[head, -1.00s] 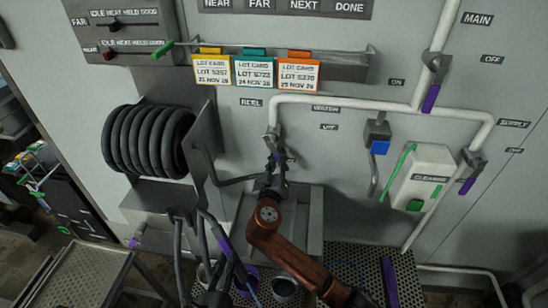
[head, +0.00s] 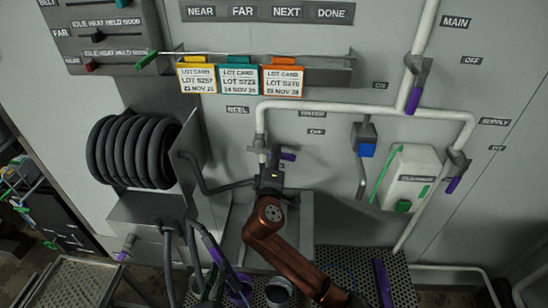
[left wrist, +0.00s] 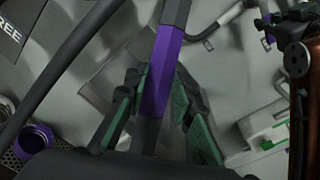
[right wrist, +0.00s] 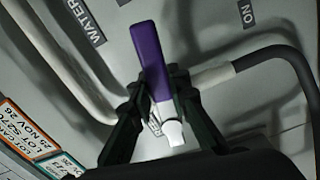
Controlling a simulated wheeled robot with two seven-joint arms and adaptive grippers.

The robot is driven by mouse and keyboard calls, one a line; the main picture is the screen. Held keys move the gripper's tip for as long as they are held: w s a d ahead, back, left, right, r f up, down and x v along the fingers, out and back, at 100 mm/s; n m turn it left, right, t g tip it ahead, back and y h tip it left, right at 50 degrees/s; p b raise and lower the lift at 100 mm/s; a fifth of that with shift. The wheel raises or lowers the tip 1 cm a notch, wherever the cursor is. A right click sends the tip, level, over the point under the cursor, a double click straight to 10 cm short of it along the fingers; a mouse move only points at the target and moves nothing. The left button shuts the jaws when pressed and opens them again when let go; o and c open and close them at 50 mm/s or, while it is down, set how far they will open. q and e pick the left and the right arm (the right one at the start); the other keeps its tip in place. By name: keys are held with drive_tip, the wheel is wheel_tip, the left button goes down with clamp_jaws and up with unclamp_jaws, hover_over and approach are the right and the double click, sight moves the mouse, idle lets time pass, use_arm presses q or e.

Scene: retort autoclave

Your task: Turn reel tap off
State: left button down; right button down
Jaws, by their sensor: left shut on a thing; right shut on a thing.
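The reel tap (head: 262,150) sits on the white pipe under the REEL label. Its purple lever (head: 288,156) points right, across the pipe. My right gripper (head: 270,172) is just below the tap. In the right wrist view its fingers (right wrist: 158,98) are shut on the purple lever (right wrist: 150,60), one on each side. My left gripper (head: 210,284) is low in the head view, mostly hidden among hoses. In the left wrist view its green-padded fingers (left wrist: 150,105) are shut on a dark hose wand with a purple sleeve (left wrist: 162,70).
A coiled black hose reel (head: 135,150) is left of the tap, with a grey side plate (head: 190,150). Lot cards (head: 240,80) hang above. A white CLEANING box (head: 405,178), main tap lever (head: 413,98) and supply tap lever (head: 453,184) are to the right.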

drive_tip(key=shift+r+n, duration=0.5)
drive_tip(key=shift+n, duration=0.6)
drive_tip(key=c, duration=1.9)
unclamp_jaws()
drive_tip(key=shift+a, duration=0.1)
drive_tip(key=shift+c, duration=0.2)
drive_tip(key=shift+o, duration=0.7)
drive_tip(key=s, duration=1.2)
